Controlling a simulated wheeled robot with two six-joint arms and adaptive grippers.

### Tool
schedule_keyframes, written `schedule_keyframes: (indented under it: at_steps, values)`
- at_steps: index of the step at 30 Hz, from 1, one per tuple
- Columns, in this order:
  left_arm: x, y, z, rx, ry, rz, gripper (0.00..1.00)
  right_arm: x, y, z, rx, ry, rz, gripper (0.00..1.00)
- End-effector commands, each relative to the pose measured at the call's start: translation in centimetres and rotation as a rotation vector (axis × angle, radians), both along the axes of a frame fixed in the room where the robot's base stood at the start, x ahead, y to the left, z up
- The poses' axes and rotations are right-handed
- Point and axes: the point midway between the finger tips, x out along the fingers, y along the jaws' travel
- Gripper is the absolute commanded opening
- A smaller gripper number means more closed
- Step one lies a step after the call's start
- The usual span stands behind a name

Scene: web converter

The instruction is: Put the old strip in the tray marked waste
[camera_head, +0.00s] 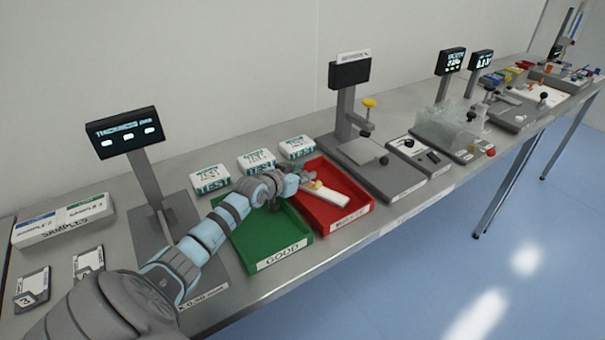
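A pale strip (332,196) with a yellowish end is in or just above the red tray (365,206), slanting from my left gripper toward the tray's front. The tray's front label is too small to read surely; it seems to start with W. My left gripper (309,180) is over the tray's left side, with its fingertips at the strip's yellowish end. I cannot tell whether the fingers are closed on it or just beside it. My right gripper is not in view.
A green tray (262,250) labelled GOOD stands left of the red one, under my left arm. Several white TEST boxes (257,162) stand behind the trays. A thickness display (126,133) is at left, a press-like device (375,165) at right. A SAMPLES box (63,222) is far left.

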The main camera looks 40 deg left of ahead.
Motion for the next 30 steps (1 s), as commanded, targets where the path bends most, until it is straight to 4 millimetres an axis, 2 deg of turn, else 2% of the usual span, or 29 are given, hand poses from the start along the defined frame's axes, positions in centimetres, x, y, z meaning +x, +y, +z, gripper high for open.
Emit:
schedule_keyframes:
  at_steps: [8,11,21,25,30]
  values:
    - [-0.4,0.0,0.4,0.002,0.001,0.000,0.28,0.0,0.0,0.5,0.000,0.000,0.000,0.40]
    - [-1.8,0.0,1.1,0.005,0.003,0.000,0.28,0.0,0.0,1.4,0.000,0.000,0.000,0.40]
    - [-9.1,-0.9,4.7,0.006,0.006,-0.003,0.28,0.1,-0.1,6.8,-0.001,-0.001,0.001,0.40]
    - [-10.7,-1.0,5.1,0.004,0.002,-0.001,0.28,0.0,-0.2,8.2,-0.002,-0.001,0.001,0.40]
    - [-11.1,-1.1,4.9,0.001,0.000,-0.001,0.28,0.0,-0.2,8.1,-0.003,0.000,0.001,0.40]
